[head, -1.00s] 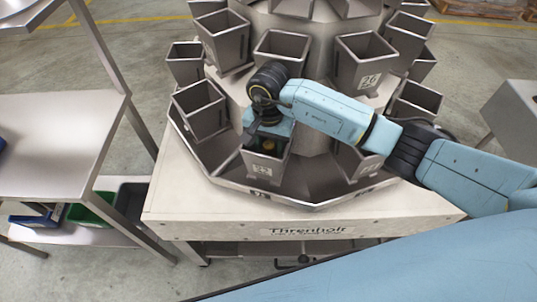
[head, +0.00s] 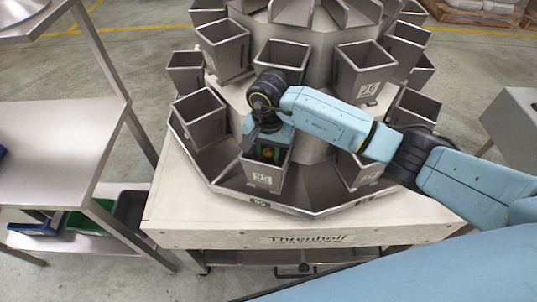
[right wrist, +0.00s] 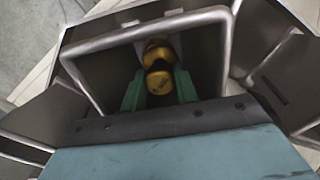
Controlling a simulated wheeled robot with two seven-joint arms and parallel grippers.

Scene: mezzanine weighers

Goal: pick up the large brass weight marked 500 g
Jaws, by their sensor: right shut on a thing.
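A brass weight (right wrist: 160,83) with a rounded body and a knob shows in the right wrist view, down inside a grey steel bucket (right wrist: 95,88). Any marking on it is too small to read. The green fingers of my right gripper (right wrist: 159,88) stand on either side of the weight and are shut on it. In the head view my right gripper (head: 268,152) reaches down into the front bucket (head: 263,178) of the weigher, and only a small brass patch shows between the fingers. My left gripper is not in view.
Other open steel buckets (head: 202,118) ring the weigher close by, with upper buckets (head: 282,55) behind. The bucket's walls surround the gripper. A steel table (head: 50,140) stands at the left, with green (head: 88,218) and blue bins (head: 38,224) on its lower shelf.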

